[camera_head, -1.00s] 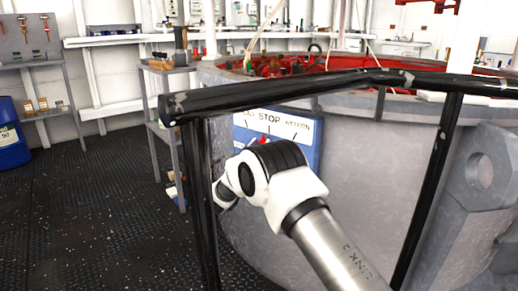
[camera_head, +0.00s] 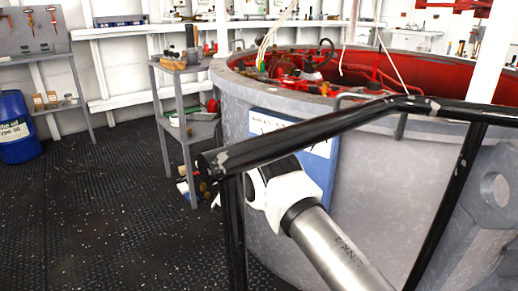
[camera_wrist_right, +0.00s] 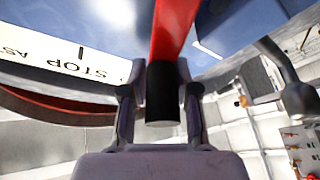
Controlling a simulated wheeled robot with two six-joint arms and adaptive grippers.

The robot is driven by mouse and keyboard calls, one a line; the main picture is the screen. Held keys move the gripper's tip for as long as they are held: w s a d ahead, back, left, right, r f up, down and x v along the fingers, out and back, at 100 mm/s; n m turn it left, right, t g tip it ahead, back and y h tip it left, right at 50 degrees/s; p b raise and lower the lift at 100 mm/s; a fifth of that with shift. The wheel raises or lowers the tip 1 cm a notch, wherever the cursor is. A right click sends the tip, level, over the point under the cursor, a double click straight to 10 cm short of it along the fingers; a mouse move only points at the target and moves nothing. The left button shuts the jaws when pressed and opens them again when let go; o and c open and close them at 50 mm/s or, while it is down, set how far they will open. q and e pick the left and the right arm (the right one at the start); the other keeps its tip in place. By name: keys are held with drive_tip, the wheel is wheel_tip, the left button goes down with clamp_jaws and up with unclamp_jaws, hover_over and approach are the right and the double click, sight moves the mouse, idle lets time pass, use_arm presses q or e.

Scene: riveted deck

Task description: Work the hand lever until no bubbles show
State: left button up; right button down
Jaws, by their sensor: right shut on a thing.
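A red hand lever (camera_wrist_right: 175,30) with a black grip (camera_wrist_right: 163,90) runs down the middle of the right wrist view. My right gripper (camera_wrist_right: 163,75) is shut on it near its black end, one finger on each side. In the head view my right arm comes in from the lower right, and its gripper is hidden behind the wrist and the black rail. A blue panel (camera_head: 322,165) with a white label is mostly covered by the rail and arm. The label (camera_wrist_right: 75,62), upside down in the wrist view, reads STOP. No bubbles or sight glass can be made out. My left gripper is not in view.
A black rail (camera_head: 330,125) crosses in front of the large grey tub (camera_head: 370,190), close to my arm. A grey shelf stand (camera_head: 185,135) and a blue drum (camera_head: 18,130) stand at the left. The dark floor (camera_head: 90,215) between them is clear.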

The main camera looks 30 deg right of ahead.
drive_tip(key=c, duration=0.9)
unclamp_jaws()
drive_tip(key=shift+f, duration=0.1)
drive_tip(key=shift+s+a, duration=0.1)
drive_tip(key=v, duration=0.7)
drive_tip(key=shift+a, duration=0.15)
drive_tip(key=shift+f, duration=0.1)
